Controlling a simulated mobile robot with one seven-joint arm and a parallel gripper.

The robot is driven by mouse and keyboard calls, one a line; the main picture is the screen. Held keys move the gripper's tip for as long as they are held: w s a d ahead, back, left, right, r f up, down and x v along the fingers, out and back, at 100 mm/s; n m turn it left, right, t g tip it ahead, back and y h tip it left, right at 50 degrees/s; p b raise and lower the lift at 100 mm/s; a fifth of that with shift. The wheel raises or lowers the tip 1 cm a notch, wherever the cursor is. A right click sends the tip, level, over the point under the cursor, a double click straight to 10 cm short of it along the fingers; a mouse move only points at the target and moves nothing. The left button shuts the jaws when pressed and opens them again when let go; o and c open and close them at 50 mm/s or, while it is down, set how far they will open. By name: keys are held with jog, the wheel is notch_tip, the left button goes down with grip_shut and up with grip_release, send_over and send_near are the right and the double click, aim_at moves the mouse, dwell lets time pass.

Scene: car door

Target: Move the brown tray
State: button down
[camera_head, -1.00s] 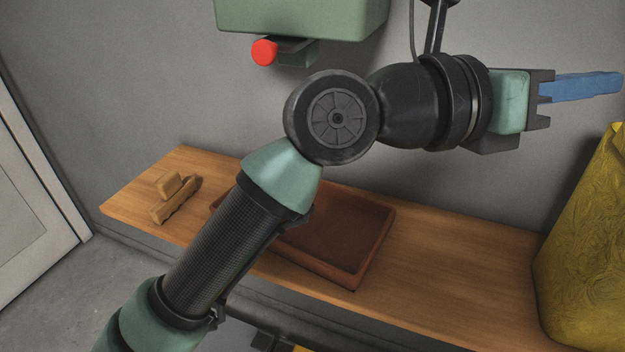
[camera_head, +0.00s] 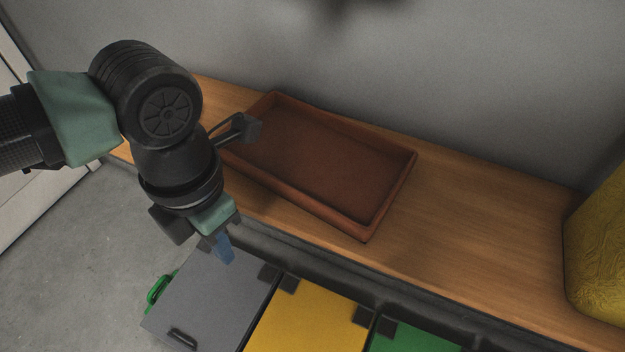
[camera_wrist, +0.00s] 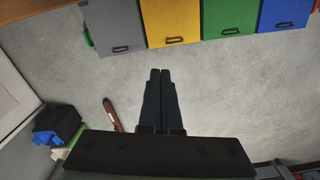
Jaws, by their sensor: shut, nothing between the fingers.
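The brown tray (camera_head: 318,158) is a shallow, empty rectangular tray lying flat on the wooden bench top in the head view. Part of its left end is behind my wrist. My gripper (camera_head: 224,250) points down in front of the bench, to the left of and nearer than the tray, and does not appear to touch it. Its blue fingers are together with nothing between them. In the wrist view my gripper (camera_wrist: 160,78) shows the two fingers side by side over the floor. The tray does not show in the wrist view.
Grey (camera_head: 210,300), yellow (camera_head: 305,322) and green (camera_head: 412,338) boxes stand along the bench front. A blue one (camera_wrist: 284,14) shows in the wrist view. A yellow crinkled container (camera_head: 598,235) stands at the bench's right. The bench (camera_head: 480,220) right of the tray is clear.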

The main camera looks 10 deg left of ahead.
send_over(316, 193)
jog(key=shift+s+b, duration=0.15)
jog(key=shift+b, duration=0.2)
notch_tip(316, 193, down, 5)
jog(key=shift+f+b, duration=0.2)
jog(key=shift+b, duration=0.4)
jog(key=shift+s+a+r, duration=0.2)
jog(key=shift+s+a, duration=0.1)
jog(key=shift+s, duration=0.05)
jog(key=shift+s, duration=0.1)
jog(key=shift+s+a, duration=0.2)
jog(key=shift+s, duration=0.1)
jog(key=shift+s+a+r+p, duration=0.1)
jog(key=shift+s+a+p, duration=0.15)
jog(key=shift+s, duration=0.3)
jog(key=shift+s+a+p, duration=0.1)
jog(key=shift+s+a, duration=0.15)
jog(key=shift+s, duration=0.25)
jog(key=shift+w, duration=0.1)
jog(key=shift+d, duration=0.1)
